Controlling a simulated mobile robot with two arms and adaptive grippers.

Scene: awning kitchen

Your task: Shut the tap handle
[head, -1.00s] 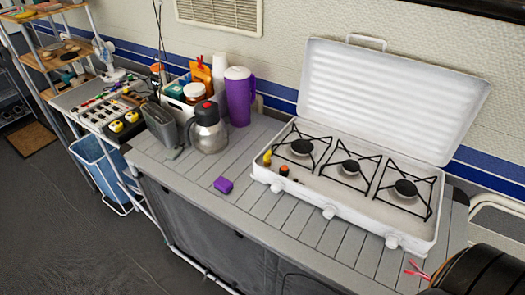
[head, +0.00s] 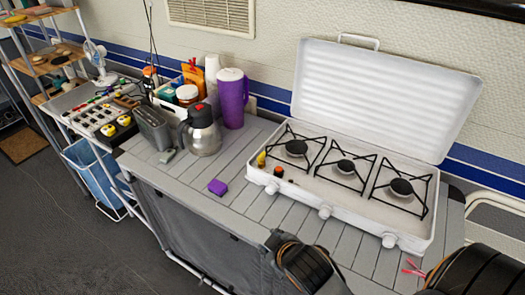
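I see no sink tap or tap handle in the head view. The nearest turning parts are the white knobs on the front of the white camping stove (head: 345,205), such as the middle knob (head: 325,211); their settings are too small to tell. Rounded black parts of my arms show at the bottom centre and bottom right, in front of the counter. Neither gripper's fingers can be made out.
The grey slatted counter (head: 260,215) holds a purple block (head: 217,187), a steel jug (head: 203,135), a purple pitcher (head: 232,98) and a toaster (head: 153,127). A small red item (head: 413,271) lies near the right end.

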